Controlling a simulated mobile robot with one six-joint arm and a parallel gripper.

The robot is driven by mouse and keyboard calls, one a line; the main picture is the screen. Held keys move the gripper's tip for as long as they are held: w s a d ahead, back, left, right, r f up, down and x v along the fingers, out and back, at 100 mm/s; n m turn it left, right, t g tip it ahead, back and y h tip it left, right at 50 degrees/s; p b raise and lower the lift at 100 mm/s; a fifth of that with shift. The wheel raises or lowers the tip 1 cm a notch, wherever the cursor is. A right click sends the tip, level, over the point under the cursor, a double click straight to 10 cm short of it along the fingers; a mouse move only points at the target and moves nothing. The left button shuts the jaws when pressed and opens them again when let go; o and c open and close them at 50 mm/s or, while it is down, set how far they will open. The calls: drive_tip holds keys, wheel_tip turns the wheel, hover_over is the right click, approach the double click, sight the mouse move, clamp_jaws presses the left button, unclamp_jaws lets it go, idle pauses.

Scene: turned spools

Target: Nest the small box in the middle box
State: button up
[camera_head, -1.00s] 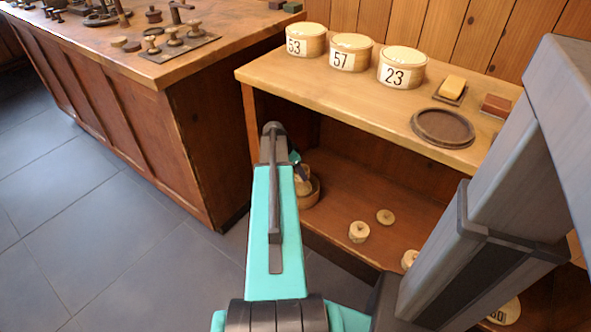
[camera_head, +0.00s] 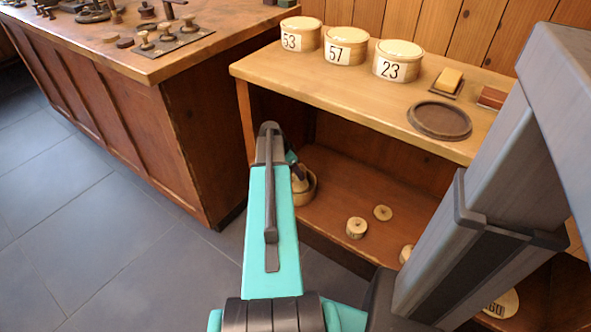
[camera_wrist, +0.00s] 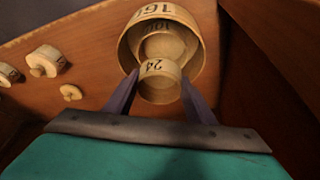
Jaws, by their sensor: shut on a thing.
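My gripper (camera_wrist: 160,76) is shut on the small box (camera_wrist: 159,68), a pale round box marked 24, in the wrist view. The middle box (camera_wrist: 165,45), also pale and round, stands inside a larger round box (camera_wrist: 196,60) marked 160. The small box overlaps the near part of the middle box in the picture; I cannot tell whether it is above the rim or partly inside. In the head view the large box (camera_head: 309,192) sits on the lower shelf, partly hidden by my arm, and the middle box cannot be made out clearly there.
Several knobbed round lids lie on the lower shelf (camera_head: 335,200), including one lid (camera_head: 357,228) and a smaller lid (camera_head: 383,213). The upper shelf board (camera_head: 330,84) overhangs them, carrying numbered boxes (camera_head: 399,60) and a dark round tray (camera_head: 440,119). A workbench (camera_head: 130,65) stands at left.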

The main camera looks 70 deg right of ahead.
sight(294, 179)
drive_tip(key=shift+f, duration=0.6)
drive_tip(key=shift+a+r, duration=0.1)
drive_tip(key=shift+r, duration=0.1)
idle(0.5)
drive_tip(key=shift+f+b, duration=1)
drive_tip(key=shift+f, duration=1.25)
idle(1.9)
drive_tip(key=o, duration=1.6)
drive_tip(key=shift+r+p, duration=0.45)
drive_tip(key=shift+r, duration=0.3)
